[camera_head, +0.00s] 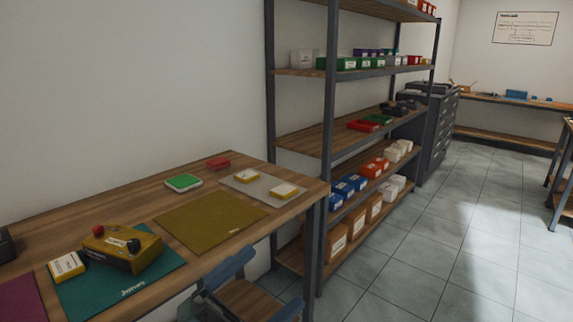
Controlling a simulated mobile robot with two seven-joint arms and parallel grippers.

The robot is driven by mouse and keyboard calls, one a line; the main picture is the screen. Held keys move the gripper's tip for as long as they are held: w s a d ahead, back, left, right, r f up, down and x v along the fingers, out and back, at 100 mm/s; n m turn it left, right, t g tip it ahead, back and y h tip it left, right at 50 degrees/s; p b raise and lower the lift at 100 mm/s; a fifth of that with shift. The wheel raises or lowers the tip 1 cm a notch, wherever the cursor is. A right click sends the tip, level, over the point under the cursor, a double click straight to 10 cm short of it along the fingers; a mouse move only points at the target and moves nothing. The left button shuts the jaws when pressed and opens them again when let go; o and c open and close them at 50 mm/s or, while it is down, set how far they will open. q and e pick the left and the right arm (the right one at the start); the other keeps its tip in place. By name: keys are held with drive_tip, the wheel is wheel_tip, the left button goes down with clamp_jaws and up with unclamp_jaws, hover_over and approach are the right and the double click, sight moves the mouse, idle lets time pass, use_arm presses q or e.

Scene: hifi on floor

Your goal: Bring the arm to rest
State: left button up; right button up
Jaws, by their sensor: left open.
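My left gripper (278,276) shows at the bottom of the head view, in front of the workbench's near edge. Its two blue-grey fingers are spread apart with nothing seen between them. It is clear of the things on the workbench (125,195). Part of my left arm is cut off by the lower edge of the picture. My right gripper does not show.
The workbench holds a yellow device (125,248) on a teal mat (150,290), an olive mat (210,220), a green box (184,182) and a red box (218,163). A shelf rack (328,150) stands right of it. The tiled floor (440,235) is clear.

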use_arm(q)
drive_tip(key=w+a+f+n+t+y, duration=0.2)
drive_tip(key=a+f+n+t+y, duration=0.35)
drive_tip(key=f+n+y, duration=0.75)
drive_tip(key=s+a+f+n+g+y+p, duration=0.1)
drive_tip(key=s+a+f+n+g+y, duration=0.1)
drive_tip(key=s+f+n, duration=0.4)
drive_tip(key=s+a+f+n+g+y, duration=0.3)
drive_tip(key=s+f+n, duration=0.3)
drive_tip(key=f, duration=0.5)
drive_tip(key=shift+a+f+g+p, duration=0.3)
drive_tip(key=shift+g+p, duration=0.1)
drive_tip(key=shift+g, duration=0.25)
